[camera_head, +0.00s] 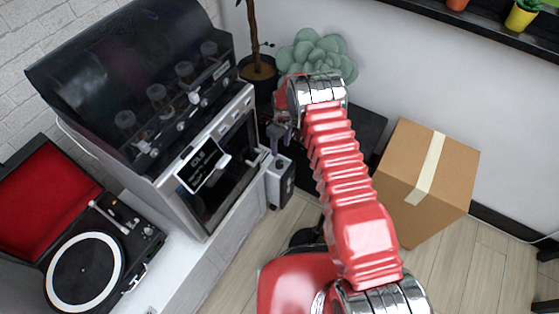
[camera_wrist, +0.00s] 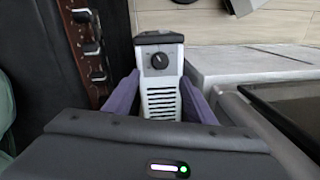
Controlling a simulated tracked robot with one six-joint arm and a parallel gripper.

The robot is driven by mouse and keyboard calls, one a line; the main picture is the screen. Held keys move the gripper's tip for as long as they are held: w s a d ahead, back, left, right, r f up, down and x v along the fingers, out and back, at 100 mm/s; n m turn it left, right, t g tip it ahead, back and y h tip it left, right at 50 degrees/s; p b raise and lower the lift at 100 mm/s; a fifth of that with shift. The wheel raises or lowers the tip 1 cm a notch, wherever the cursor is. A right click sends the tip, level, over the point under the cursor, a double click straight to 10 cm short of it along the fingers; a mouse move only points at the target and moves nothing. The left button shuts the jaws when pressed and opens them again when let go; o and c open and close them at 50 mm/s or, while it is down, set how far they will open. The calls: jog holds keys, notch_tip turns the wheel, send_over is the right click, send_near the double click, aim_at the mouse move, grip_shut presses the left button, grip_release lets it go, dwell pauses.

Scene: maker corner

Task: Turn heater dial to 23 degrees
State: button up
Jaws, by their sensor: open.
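The heater (camera_wrist: 160,99) is a small white box with a dark top and a slotted grille. Its round black dial (camera_wrist: 160,61) carries a light pointer mark; any degree marks are too small to read. In the head view the heater (camera_head: 280,183) stands beside the silver-fronted oven. My gripper (camera_wrist: 160,76) is open, with one purple finger on each side of the heater's front in the wrist view. The fingers appear empty, and I cannot tell whether they touch the heater. In the head view my gripper (camera_head: 281,132) is above the heater, partly hidden by my wrist.
The oven (camera_head: 232,112) with its tilted label stands to the left, beside a record player (camera_head: 88,270). A dark unit with knobs (camera_wrist: 92,48) is left of the heater in the wrist view. A cardboard box (camera_head: 420,190) and plants (camera_head: 318,52) are nearby.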

aim_at(279, 163)
jog(key=shift+s+a+f, duration=0.15)
jog(key=shift+f, duration=2.6)
jog(key=shift+s+a+f, duration=0.1)
jog(key=shift+f, duration=2.6)
jog(key=shift+c, duration=0.3)
jog(key=c, duration=1)
